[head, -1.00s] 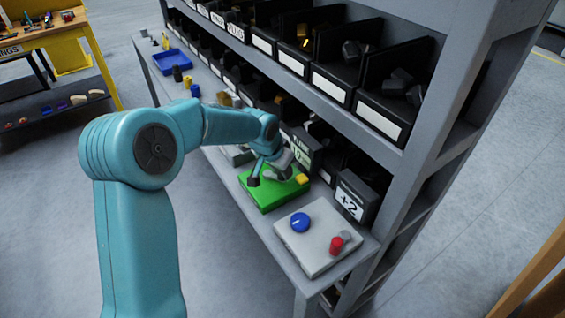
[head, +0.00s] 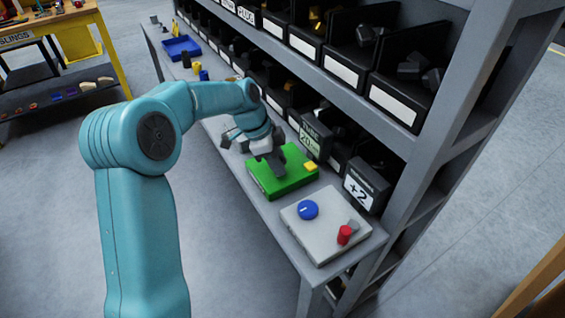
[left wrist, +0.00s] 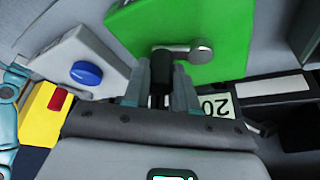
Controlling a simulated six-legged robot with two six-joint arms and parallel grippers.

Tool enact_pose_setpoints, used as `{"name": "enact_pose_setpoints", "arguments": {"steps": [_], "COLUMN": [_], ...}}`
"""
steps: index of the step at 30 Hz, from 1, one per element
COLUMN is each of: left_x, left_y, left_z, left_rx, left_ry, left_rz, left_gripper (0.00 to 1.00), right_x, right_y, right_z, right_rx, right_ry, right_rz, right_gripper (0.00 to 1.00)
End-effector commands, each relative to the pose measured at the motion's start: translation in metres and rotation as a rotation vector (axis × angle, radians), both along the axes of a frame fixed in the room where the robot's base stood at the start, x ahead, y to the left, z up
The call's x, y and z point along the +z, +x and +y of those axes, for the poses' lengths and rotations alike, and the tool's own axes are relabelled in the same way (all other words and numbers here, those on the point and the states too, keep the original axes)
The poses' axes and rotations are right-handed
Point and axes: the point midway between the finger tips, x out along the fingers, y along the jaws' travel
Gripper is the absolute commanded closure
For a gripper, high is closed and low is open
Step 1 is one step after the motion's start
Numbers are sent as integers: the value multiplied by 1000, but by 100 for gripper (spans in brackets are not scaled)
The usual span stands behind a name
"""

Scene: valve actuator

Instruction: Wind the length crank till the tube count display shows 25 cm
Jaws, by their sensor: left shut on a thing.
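The green box (head: 290,183) sits on the bench with a yellow button (head: 311,167) at its corner. In the left wrist view the green box (left wrist: 225,25) carries a crank with a silver hub (left wrist: 201,51) and a dark handle (left wrist: 160,64). My left gripper (head: 275,168) is over the green box. Its fingers (left wrist: 160,85) are shut on the dark crank handle, one on each side. The tube count display (head: 310,140) behind the green box reads 20; it also shows upside down in the left wrist view (left wrist: 216,106). My right gripper is in neither view.
A grey box (head: 325,230) with a blue dial (head: 308,209) and a red knob (head: 345,235) stands near the front end of the bench. A display reading +2 (head: 361,190) stands behind it. Shelf bins rise close behind the bench. A blue tray (head: 182,47) lies far back.

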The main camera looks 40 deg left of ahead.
Motion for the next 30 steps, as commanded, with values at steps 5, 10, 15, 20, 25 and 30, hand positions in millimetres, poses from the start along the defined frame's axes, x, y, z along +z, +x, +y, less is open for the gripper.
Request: {"name": "enact_pose_setpoints", "arguments": {"steps": [5, 10, 15, 20, 25, 30], "left_x": [0, 1, 1, 1, 1, 1], "left_y": [-4, -8, -10, -12, -12, -12], "left_z": [6, 12, 16, 20, 23, 25], "left_rx": [-164, -318, -451, -550, -620, -659], "left_ry": [0, 1, 2, 2, 3, 3], "left_rz": [0, 0, 1, 0, 0, 0], "left_gripper": [100, 100, 100, 100, 100, 100], "right_x": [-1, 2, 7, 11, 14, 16], "right_y": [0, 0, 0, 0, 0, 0], "right_z": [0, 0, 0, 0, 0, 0], "right_rx": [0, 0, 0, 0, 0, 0], "right_ry": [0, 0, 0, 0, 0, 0], "right_rz": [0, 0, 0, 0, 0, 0], "right_gripper": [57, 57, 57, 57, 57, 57]}}
